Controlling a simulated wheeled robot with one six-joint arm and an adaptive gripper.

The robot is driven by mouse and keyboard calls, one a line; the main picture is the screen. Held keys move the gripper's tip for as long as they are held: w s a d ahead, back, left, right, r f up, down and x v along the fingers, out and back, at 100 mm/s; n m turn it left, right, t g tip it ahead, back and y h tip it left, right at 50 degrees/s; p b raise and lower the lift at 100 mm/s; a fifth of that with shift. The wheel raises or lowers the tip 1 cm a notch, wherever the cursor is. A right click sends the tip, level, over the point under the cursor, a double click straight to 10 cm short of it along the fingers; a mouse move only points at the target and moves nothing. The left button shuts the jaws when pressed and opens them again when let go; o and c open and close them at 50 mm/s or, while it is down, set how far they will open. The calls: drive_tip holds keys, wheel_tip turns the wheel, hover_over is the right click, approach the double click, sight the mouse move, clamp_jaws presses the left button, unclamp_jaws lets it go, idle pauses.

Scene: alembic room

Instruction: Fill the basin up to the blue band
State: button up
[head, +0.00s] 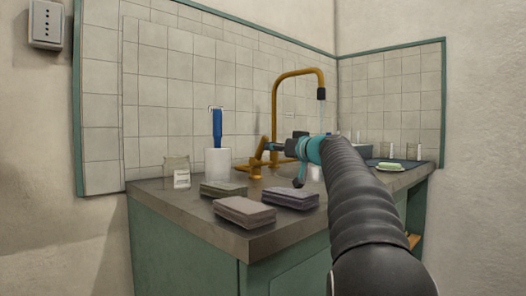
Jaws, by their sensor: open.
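A brass-coloured tap (274,105) with a tall bent spout rises from the counter. A thin pale stream of water (321,112) falls from its dark nozzle and passes behind my arm. A brass lever handle (257,155) stands at the tap's left base. My gripper (284,150) is open beside this handle, to its right. I cannot tell whether it touches the handle. My arm hides the basin, so neither the blue band nor the water level shows.
Several sponge-like blocks (245,211) lie at the counter's front (200,213). A glass jar (177,173) and a white cup (217,163) with a blue-handled brush (217,127) stand at left. Tiled walls close the back.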

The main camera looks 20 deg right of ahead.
sight(263, 151)
drive_tip(key=w+p, duration=0.1)
drive_tip(key=w, duration=0.2)
drive_tip(key=w+a+p, duration=0.1)
drive_tip(key=w, duration=0.3)
drive_tip(key=shift+w+a, duration=0.1)
drive_tip(key=shift+a, duration=0.1)
drive_tip(key=shift+c, duration=0.3)
drive_tip(key=shift+r, duration=0.1)
clamp_jaws()
